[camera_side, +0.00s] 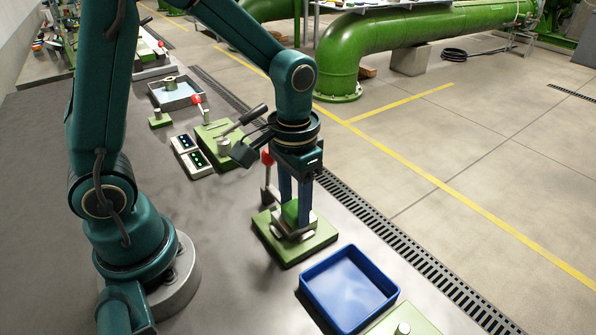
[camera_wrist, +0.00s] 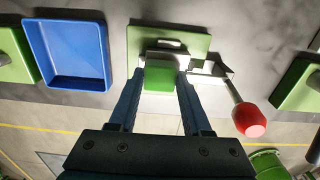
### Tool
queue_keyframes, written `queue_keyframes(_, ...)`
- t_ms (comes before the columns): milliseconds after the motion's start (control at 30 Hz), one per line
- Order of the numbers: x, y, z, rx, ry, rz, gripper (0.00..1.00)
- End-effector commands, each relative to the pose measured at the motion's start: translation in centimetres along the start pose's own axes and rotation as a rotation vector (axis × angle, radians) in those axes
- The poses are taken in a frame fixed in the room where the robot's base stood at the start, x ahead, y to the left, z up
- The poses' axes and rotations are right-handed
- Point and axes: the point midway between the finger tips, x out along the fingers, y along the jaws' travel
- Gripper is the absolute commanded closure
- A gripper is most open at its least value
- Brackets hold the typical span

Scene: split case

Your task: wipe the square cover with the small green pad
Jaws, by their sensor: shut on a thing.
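The small green pad (camera_side: 290,212) is between the two blue fingers of my gripper (camera_side: 296,218), which is shut on it. In the wrist view the pad (camera_wrist: 160,79) shows as a bright green block between the fingertips. It is directly over a pale metal square piece (camera_side: 281,230), which looks like the square cover, on a green base plate (camera_side: 314,243). The pad hides much of this piece, and I cannot tell whether the two touch. The green plate also shows in the wrist view (camera_wrist: 140,36).
A lever with a red knob (camera_wrist: 248,120) stands close beside my fingers. A blue tray (camera_side: 349,287) is to the right of the plate. Bare table lies toward the front.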

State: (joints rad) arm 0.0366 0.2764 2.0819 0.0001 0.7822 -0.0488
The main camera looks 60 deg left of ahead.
Motion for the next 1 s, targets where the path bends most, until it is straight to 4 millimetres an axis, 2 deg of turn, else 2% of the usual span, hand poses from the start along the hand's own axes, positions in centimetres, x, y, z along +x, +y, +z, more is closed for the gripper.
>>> queue_keyframes(367, 0.0, -0.1, 3.5, 0.001, -0.002, 0.0, 1.0)
queue_keyframes(433, -0.7, 0.0, 3.2, 0.0, 0.003, 0.0, 1.0)
queue_keyframes(500, -2.6, 0.0, 3.1, 0.0, 0.01, 0.001, 1.0)
queue_keyframes(1000, -6.8, 0.0, 3.2, 0.0, 0.002, 0.0, 1.0)
